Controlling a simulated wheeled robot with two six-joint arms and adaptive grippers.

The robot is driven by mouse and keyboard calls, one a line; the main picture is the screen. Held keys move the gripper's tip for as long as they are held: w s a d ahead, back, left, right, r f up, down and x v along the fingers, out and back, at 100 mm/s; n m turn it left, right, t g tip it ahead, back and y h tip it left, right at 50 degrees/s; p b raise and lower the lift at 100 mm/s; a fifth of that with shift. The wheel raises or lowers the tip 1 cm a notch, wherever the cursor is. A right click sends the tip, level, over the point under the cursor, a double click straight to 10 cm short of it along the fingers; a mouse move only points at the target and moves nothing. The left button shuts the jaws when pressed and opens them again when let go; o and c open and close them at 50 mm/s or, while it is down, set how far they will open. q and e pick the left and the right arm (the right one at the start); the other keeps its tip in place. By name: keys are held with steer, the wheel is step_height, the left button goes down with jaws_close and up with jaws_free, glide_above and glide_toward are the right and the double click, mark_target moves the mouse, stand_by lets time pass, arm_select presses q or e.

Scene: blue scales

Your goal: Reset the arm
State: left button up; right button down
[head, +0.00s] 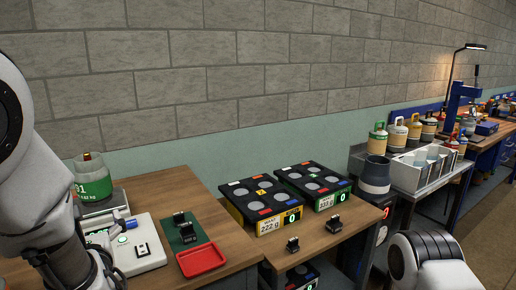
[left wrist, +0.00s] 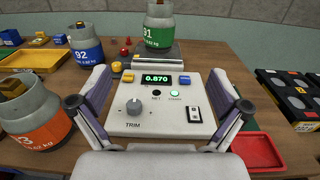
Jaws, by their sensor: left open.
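My left gripper (left wrist: 158,75) is open and empty, its two fingers apart on either side of the white scale console (left wrist: 160,118). In the head view the left gripper (head: 100,262) is at the lower left beside that console, partly hidden by my own arm. The console has a lit display (left wrist: 156,79) that seems to read 0.870, a TRIM knob (left wrist: 134,107) and a rocker switch (left wrist: 194,114). A green-banded gas cylinder (left wrist: 158,24) marked 91 stands upright on the scale plate (left wrist: 140,62) behind it. My right gripper is not visible; only part of my right arm shows.
A blue cylinder (left wrist: 86,47) and an orange cylinder (left wrist: 36,118) stand left of the console. A red tray (head: 202,260) lies to its right. Two black scales with round pads (head: 262,196) sit on the wooden tables. A grey brick wall (head: 200,80) is behind.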

arm_select(q)
steer(key=s+a+f+n+g, duration=0.2)
steer(key=s+f+n+g, duration=0.35)
steer(key=f, duration=0.55)
steer(key=s+a+f+n+g, duration=0.2)
steer(key=s+f+g, duration=0.55)
steer(key=f, duration=0.35)
steer(key=s+d+f+n+g+h, duration=0.6)
steer(key=s+d+f+n+h, duration=0.4)
steer(key=s+d+f+n, duration=0.5)
step_height(320, 180, down, 9)
steer(key=a+n+t, duration=0.2)
steer(key=n+t, duration=0.2)
steer(key=n, duration=0.3)
steer(key=shift+s+a+r, duration=0.2)
